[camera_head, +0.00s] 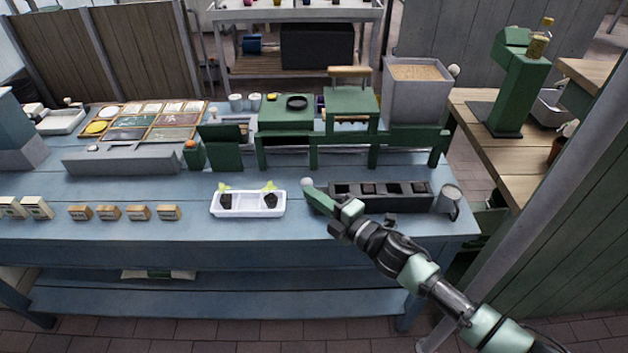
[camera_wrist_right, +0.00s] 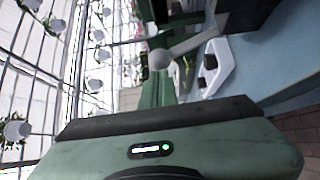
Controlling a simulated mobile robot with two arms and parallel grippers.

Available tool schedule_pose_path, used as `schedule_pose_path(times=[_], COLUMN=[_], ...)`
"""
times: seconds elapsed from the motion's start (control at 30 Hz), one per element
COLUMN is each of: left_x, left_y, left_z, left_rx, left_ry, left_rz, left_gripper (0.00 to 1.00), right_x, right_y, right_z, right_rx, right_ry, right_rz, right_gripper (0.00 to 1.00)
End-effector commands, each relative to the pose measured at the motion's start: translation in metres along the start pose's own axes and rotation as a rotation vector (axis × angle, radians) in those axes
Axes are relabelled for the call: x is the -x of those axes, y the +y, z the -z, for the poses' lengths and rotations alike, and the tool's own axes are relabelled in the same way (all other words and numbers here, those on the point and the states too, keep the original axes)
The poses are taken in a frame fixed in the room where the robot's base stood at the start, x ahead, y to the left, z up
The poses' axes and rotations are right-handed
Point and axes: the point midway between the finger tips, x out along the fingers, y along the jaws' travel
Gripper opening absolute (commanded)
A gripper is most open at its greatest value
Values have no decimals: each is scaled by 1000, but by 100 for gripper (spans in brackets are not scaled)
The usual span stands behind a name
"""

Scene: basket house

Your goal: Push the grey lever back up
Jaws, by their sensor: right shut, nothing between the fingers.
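The grey lever (camera_wrist_right: 195,42) shows in the right wrist view as a short bar with a round knob, joined to a dark block. In the head view only its pale knob (camera_head: 306,183) shows clearly, at the left end of the black tray (camera_head: 385,208). My right gripper (camera_head: 312,193) is shut and empty, reaching from the lower right, its tip right beside the knob. I cannot tell whether they touch. The gripper covers the rest of the lever in the head view. My left gripper is not in view.
A white tray (camera_head: 247,211) with two dark pots lies left of my right gripper on the blue table (camera_head: 150,235). A metal mug (camera_head: 448,200) stands at the black tray's right end. Green stands (camera_head: 287,117) and a grey hopper (camera_head: 413,97) stand behind.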

Motion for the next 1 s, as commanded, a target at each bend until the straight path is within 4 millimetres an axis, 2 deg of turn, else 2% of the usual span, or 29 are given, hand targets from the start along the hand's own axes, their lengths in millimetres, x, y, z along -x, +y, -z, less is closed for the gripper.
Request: schedule_pose_path(times=[0.03, 0.53, 0.67, 1.0], left_x=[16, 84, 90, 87], left_y=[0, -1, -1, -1], left_z=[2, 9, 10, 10], left_rx=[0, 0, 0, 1], left_ry=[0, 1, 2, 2], left_rz=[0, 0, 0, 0], left_gripper=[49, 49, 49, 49], right_x=[-1, -18, -22, -31], right_y=[10, 22, 21, 22], right_z=[-2, -19, -25, -33], right_rx=[-11, -154, -177, -182], right_ry=[-2, -3, -6, -6], right_rz=[17, 166, 190, 194], right_gripper=[0, 0, 0, 0])
